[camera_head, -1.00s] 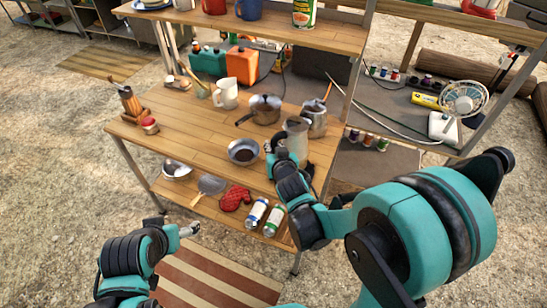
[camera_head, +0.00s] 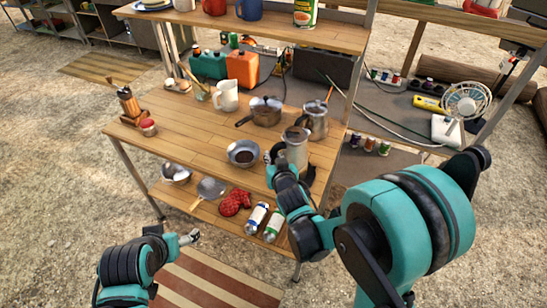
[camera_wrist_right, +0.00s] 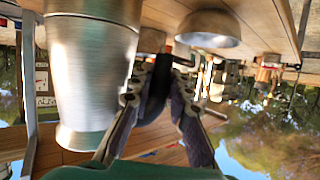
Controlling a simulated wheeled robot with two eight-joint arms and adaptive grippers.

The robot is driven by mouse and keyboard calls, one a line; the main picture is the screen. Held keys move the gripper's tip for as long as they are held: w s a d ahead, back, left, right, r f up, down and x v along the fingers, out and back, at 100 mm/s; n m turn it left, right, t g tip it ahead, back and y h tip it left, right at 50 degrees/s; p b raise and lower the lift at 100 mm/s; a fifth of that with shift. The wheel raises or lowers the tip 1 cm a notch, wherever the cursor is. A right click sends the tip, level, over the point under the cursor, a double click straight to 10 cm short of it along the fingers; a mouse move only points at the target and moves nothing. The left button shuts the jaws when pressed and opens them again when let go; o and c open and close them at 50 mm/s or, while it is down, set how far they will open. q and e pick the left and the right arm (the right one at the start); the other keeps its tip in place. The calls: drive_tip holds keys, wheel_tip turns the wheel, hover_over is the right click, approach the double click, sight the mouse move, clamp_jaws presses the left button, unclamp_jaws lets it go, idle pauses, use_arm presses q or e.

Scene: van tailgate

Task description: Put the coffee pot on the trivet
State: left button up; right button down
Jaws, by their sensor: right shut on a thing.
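The steel coffee pot (camera_head: 296,150) is upright at the right front of the wooden bench top. My right gripper (camera_head: 281,163) is at its near left side, shut on its black handle. In the right wrist view the pot's steel body (camera_wrist_right: 95,65) fills the left, and the fingers (camera_wrist_right: 158,85) close around the dark handle. I cannot tell whether the pot's base touches the wood. My left gripper (camera_head: 190,238) is low, in front of the bench and apart from it; its fingers are too small to read. I cannot make out the trivet for sure.
A second steel pot (camera_head: 315,120) stands close behind the held one. A dark-filled bowl (camera_head: 243,153), a lidded saucepan (camera_head: 265,111) and a white jug (camera_head: 227,96) stand leftward. Bare wood (camera_head: 190,135) lies at the left middle. A shelf (camera_head: 270,33) overhangs the back.

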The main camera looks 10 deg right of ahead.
drive_tip(key=c, duration=1.8)
unclamp_jaws()
drive_tip(key=shift+d+f, duration=0.1)
drive_tip(key=shift+f, duration=0.25)
drive_tip(key=o, duration=0.4)
drive_tip(key=shift+w+d+f, duration=0.1)
drive_tip(key=shift+c, duration=0.2)
drive_tip(key=shift+r+p, duration=0.55)
drive_tip(key=shift+r, duration=0.05)
drive_tip(key=s+d+r+g+p, duration=0.1)
drive_tip(key=s+d+r+g, duration=0.1)
drive_tip(key=s, duration=0.6)
drive_tip(key=s+d+r+g+p, duration=0.1)
drive_tip(key=s+d+r+g, duration=0.1)
drive_tip(key=s, duration=0.6)
drive_tip(key=s+d+r+g+p, duration=0.2)
drive_tip(key=s+r, duration=0.1)
drive_tip(key=s, duration=0.5)
drive_tip(key=shift+s+d+r+n+g, duration=0.2)
drive_tip(key=shift+n+g, duration=0.1)
